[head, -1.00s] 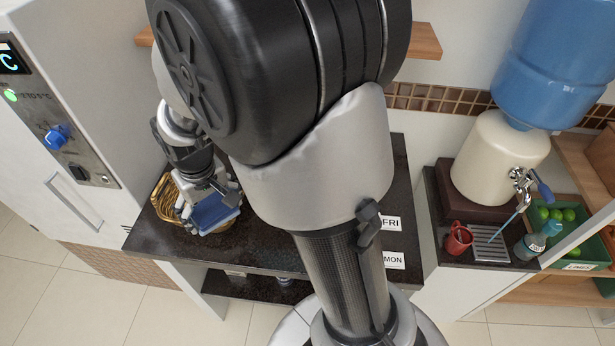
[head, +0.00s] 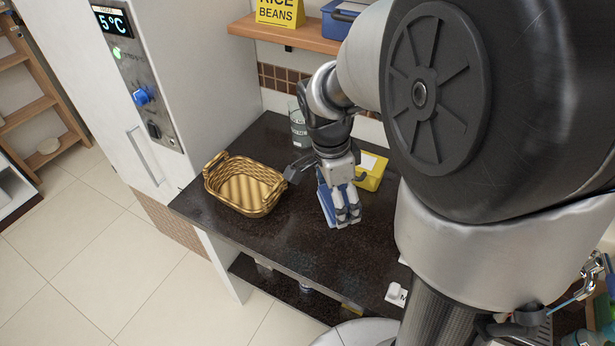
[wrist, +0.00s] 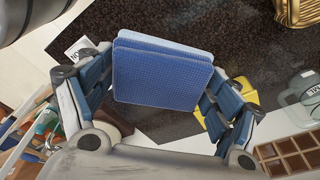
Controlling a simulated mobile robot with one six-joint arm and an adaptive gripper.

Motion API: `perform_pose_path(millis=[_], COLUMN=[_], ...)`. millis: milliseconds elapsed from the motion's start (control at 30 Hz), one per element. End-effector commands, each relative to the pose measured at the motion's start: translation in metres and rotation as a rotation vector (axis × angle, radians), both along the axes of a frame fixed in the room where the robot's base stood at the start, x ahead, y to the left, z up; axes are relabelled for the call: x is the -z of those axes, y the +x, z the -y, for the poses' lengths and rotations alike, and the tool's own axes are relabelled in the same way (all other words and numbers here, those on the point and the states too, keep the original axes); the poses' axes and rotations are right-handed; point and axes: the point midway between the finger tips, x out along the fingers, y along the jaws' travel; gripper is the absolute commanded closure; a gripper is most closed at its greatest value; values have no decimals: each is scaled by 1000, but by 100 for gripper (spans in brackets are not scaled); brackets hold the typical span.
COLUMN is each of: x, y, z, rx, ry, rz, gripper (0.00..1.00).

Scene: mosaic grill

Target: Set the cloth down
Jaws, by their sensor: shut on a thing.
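My gripper (head: 342,212) is shut on a folded blue cloth (wrist: 162,76). In the wrist view the cloth lies between the two fingers as a flat square stack of layers. In the head view the cloth (head: 325,203) is partly hidden by the gripper, which points down over the dark speckled counter (head: 290,262), to the right of the wicker basket. I cannot tell whether the cloth touches the counter or hangs just above it.
The wicker basket (head: 215,188) looks empty. A yellow box (head: 372,172) stands close behind and right of my gripper. A clear container (head: 298,128) stands at the back. The counter is bare in front of the basket and gripper.

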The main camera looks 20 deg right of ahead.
Motion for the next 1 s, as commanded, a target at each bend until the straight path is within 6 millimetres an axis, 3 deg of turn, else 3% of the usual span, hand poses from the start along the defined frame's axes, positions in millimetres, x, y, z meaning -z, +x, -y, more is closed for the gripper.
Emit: perform_pose_path(millis=[100, 400, 733, 1000], x=[39, 114, 142, 177], y=[-2, -1, 0, 0], z=[-1, -1, -1, -1], rx=[-1, -4, -5, -5], ry=[2, 1, 1, 1], rz=[-7, -5, -2, -1], gripper=[40, 40, 40, 40])
